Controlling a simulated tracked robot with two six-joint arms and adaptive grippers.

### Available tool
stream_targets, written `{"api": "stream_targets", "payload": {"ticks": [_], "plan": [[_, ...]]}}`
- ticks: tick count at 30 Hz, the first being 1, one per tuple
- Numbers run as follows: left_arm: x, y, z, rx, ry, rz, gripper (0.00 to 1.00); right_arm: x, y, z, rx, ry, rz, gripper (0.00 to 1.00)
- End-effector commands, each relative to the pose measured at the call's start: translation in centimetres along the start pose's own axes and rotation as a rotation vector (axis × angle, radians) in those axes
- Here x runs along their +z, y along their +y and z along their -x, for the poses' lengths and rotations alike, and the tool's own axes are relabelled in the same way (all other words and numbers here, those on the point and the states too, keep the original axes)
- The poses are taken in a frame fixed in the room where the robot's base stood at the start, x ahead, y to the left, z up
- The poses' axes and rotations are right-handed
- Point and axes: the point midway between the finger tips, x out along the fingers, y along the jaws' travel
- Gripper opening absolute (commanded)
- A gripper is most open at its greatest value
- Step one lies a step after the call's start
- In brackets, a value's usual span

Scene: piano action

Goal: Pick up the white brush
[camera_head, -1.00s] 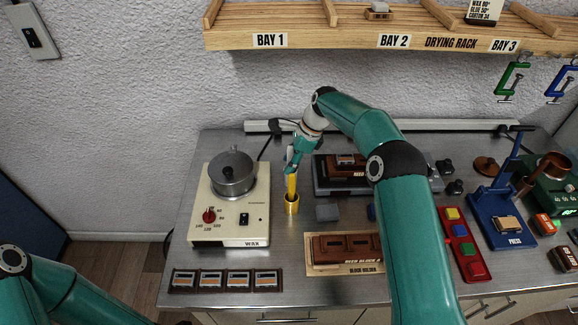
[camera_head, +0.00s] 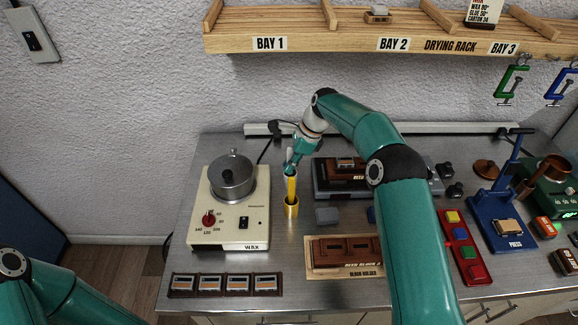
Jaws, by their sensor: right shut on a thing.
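A brush with a yellow handle (camera_head: 291,187) stands upright in a small brass cup (camera_head: 291,208) on the metal bench, just right of the wax pot unit. Its lower end is hidden in the cup, and I see no clearly white brush. My right gripper (camera_head: 290,168) reaches down from above and is shut on the upper part of the handle. The fingers are small and partly overlap the handle in this view. My left arm shows only at the bottom left, with its gripper out of view.
The wax heater (camera_head: 230,205) with its grey pot is close left of the cup. A drying rack (camera_head: 330,40) hangs above. Bare bench lies in front of the cup.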

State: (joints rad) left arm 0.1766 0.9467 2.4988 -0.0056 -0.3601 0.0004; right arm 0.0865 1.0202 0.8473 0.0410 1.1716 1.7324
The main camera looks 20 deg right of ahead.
Motion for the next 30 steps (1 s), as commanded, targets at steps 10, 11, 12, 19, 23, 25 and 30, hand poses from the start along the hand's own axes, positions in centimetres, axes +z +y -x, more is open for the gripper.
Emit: {"api": "stream_targets", "payload": {"ticks": [10,11,12,19,23,25,30], "plan": [[0.0,-0.3,-0.9,0.000,0.000,0.000,0.40,1.5,-0.1,3.5,-0.005,-0.001,0.002,0.00],[0.0,-0.3,-1.0,0.000,0.000,0.000,0.40,1.7,-0.1,3.9,-0.005,-0.001,0.002,0.00],[0.0,-0.3,-0.9,0.000,0.000,0.000,0.40,1.9,-0.1,4.5,-0.004,-0.001,0.003,0.00],[0.0,-0.8,-2.1,0.000,0.000,0.000,0.40,1.9,0.8,5.9,0.001,0.001,0.001,0.00],[0.0,-1.1,-3.1,0.000,0.000,0.000,0.40,1.3,1.9,6.1,0.000,0.000,0.001,0.00],[0.0,-1.3,-3.7,0.000,0.000,0.000,0.40,0.9,2.6,6.2,-0.001,0.000,0.001,0.00],[0.0,-2.0,-5.5,0.000,0.000,0.000,0.40,-0.6,5.4,6.8,-0.002,0.000,0.001,0.00]]}}
